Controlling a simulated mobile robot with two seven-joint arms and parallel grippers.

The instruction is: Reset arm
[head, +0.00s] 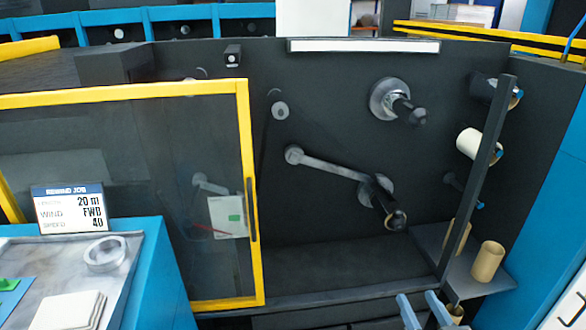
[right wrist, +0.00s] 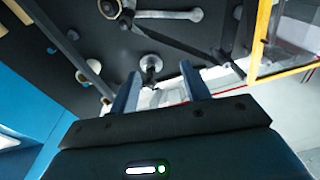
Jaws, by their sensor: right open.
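My right gripper (head: 424,308) shows at the bottom edge of the head view, in front of the dark machine bay (head: 350,255). Its two blue-grey fingers are apart with nothing between them. In the right wrist view the gripper (right wrist: 160,88) is also open and empty, with the machine's dark panel and a spindle (right wrist: 150,64) beyond the fingers. The fingers touch nothing that I can see. My left gripper is in neither view.
A yellow-framed clear door (head: 250,205) stands left of the bay. Spindles (head: 397,103) and a lever arm (head: 335,168) stick out of the panel. A dark post (head: 480,180) and a brown core (head: 487,262) are at the right. A bench with a tray (head: 122,285) is at lower left.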

